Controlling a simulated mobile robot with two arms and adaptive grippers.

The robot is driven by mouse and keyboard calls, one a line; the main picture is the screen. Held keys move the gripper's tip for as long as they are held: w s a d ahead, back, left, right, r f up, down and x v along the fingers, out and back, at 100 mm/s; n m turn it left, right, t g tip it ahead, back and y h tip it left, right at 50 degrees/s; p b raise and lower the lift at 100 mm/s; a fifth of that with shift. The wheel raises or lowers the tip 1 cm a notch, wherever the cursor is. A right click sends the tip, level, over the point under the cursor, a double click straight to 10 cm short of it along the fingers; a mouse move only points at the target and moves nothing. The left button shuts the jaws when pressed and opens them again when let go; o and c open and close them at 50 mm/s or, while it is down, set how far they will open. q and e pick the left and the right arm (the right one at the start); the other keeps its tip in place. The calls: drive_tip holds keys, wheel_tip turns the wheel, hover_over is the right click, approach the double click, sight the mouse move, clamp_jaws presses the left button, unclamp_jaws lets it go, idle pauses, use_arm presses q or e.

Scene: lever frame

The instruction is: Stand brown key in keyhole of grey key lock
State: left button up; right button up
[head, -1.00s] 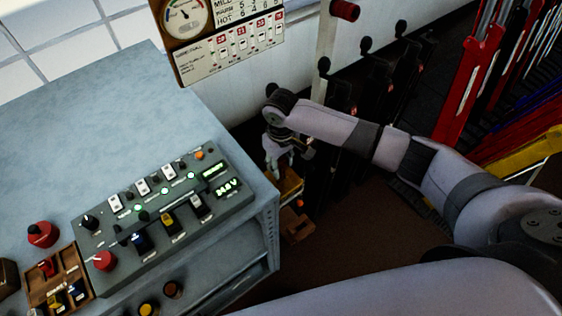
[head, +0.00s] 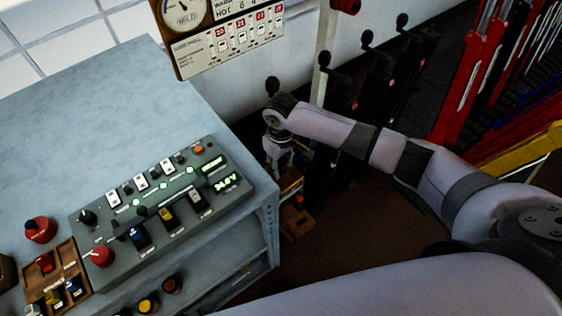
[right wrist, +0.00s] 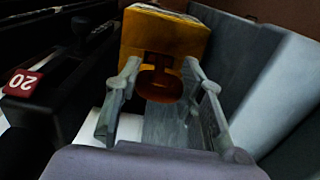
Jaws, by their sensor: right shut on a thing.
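My right gripper (head: 280,164) hangs beside the right side of the blue-grey cabinet in the head view. In the right wrist view its fingers (right wrist: 160,88) are closed around a dark orange-brown rounded piece, which I take to be the brown key (right wrist: 158,84). Its lower end is hidden or in shadow. A yellow-orange block (right wrist: 165,35) stands right behind the key; I cannot tell whether they touch. In the head view the block (head: 290,186) shows just below the fingers. I cannot make out the grey key lock with certainty. My left gripper is not in view.
The cabinet (head: 130,110) bears a control panel (head: 150,207) with switches and knobs. A brown block (head: 297,222) lies lower, by the cabinet side. Black levers (head: 375,85) stand close behind my right arm. Red, blue and yellow bars are at the right.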

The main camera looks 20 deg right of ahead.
drive_tip(key=shift+f+b, duration=0.5)
drive_tip(key=shift+f, duration=0.85)
drive_tip(key=o, duration=1.2)
drive_tip(key=shift+c, duration=0.2)
drive_tip(key=shift+r, duration=0.1)
wheel_tip(320, 180, up, 5)
drive_tip(key=p, duration=0.5)
drive_tip(key=shift+p, duration=0.35)
drive_tip(key=shift+r+p, duration=0.45)
drive_tip(key=shift+r, duration=0.5)
